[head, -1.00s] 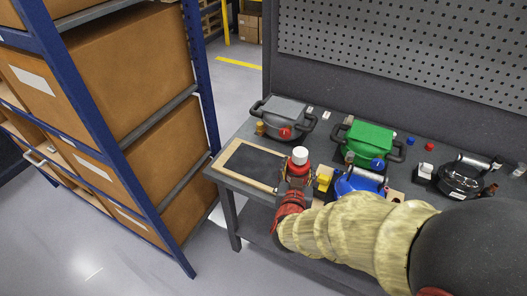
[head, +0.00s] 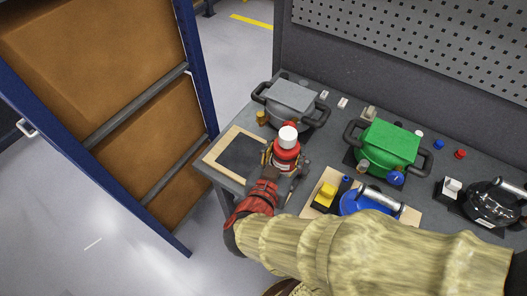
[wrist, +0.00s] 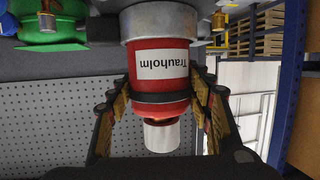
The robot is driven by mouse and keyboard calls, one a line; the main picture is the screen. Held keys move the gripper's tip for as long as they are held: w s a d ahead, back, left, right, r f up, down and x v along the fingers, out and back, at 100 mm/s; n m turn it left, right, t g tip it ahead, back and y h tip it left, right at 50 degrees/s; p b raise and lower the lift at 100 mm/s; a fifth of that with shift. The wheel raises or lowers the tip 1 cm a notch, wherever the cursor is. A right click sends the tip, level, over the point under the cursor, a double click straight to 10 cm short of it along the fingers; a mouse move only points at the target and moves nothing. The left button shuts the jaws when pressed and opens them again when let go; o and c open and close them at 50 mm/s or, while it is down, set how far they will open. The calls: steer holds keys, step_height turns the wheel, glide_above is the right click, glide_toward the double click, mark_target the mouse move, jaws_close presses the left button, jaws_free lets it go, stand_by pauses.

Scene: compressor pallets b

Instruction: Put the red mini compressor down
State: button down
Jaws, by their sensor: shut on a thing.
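The red mini compressor (head: 286,155) has a white cap and a dark band. In the wrist view its red body (wrist: 160,60) shows a label reading "Trauholm" and a silver base, upside down in the picture. My gripper (head: 277,168) is shut around it, with a finger on each side in the wrist view (wrist: 160,110). It appears upright at the right side of a dark pad with a light wooden border (head: 217,151) on the bench. My gripper hides part of the pad. I cannot tell whether its base touches anything.
A grey compressor (head: 291,97) stands close behind. A green one (head: 390,145) is to the right, a blue one (head: 362,203) on a wooden-bordered pad nearer me, and a black one (head: 490,203) at far right. A pegboard (head: 430,50) backs the bench. A blue-framed rack (head: 190,60) stands left.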

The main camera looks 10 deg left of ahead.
steer(key=w+a+f+b, duration=0.2)
steer(key=w+a+f, duration=0.1)
steer(key=f, duration=0.1)
steer(key=w+a+f+b, duration=0.3)
steer(key=a+f, duration=0.1)
steer(key=w+a+f+b, duration=0.3)
steer(key=shift+w+a+f, duration=0.25)
steer(key=shift+f, duration=0.15)
steer(key=shift+f+b, duration=0.4)
steer(key=shift+f, duration=0.1)
steer(key=shift+r, duration=0.1)
steer(key=c, duration=0.8)
jaws_free()
steer(key=shift+s+d+f, duration=0.1)
steer(key=shift+f, duration=0.15)
